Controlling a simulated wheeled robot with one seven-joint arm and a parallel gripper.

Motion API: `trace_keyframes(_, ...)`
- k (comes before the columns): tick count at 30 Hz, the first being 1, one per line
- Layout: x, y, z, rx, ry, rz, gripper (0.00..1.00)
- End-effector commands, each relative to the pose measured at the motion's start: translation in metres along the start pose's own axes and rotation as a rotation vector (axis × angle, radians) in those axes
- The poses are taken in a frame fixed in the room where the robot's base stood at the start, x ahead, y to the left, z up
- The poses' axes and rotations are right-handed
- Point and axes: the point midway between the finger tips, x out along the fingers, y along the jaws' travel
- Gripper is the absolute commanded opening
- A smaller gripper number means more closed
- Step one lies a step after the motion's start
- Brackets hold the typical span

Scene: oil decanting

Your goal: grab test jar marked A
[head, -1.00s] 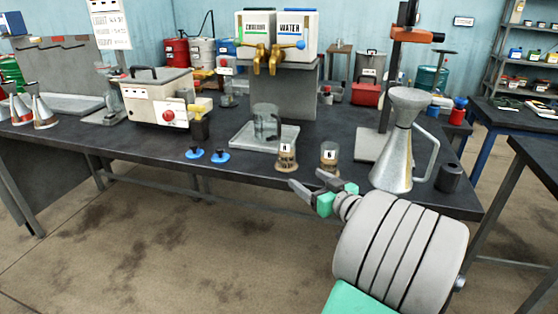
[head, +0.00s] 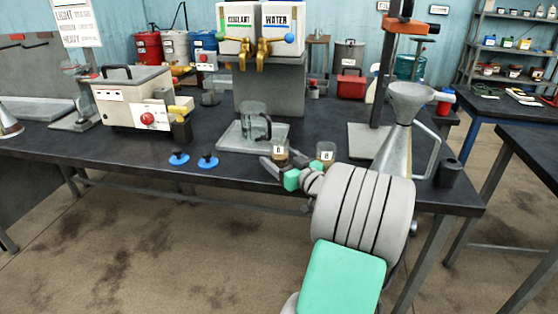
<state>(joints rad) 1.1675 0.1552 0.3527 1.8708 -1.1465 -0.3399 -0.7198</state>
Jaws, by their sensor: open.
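Two small test jars stand near the front edge of the dark bench, each with a white label too small to read for certain. The left jar (head: 280,152) shows above my gripper, and its lower part is hidden behind the fingers.
A glass jug (head: 255,122) stands on a tray (head: 238,138) behind the left jar. A metal measure with a funnel (head: 398,135) and a dark cup (head: 448,173) stand to the right. Two blue-based items (head: 208,162) lie left on the bench (head: 130,150).

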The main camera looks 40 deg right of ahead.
Motion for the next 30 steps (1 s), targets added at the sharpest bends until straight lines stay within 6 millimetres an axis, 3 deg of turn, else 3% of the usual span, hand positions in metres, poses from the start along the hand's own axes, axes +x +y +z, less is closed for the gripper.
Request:
trace_keyframes(6, 0.0017, -0.0008, 0.0001, 0.0, 0.0, -0.001, 0.72)
trace_keyframes(30, 0.0016, -0.0011, 0.0, 0.0, 0.0, -0.002, 0.06)
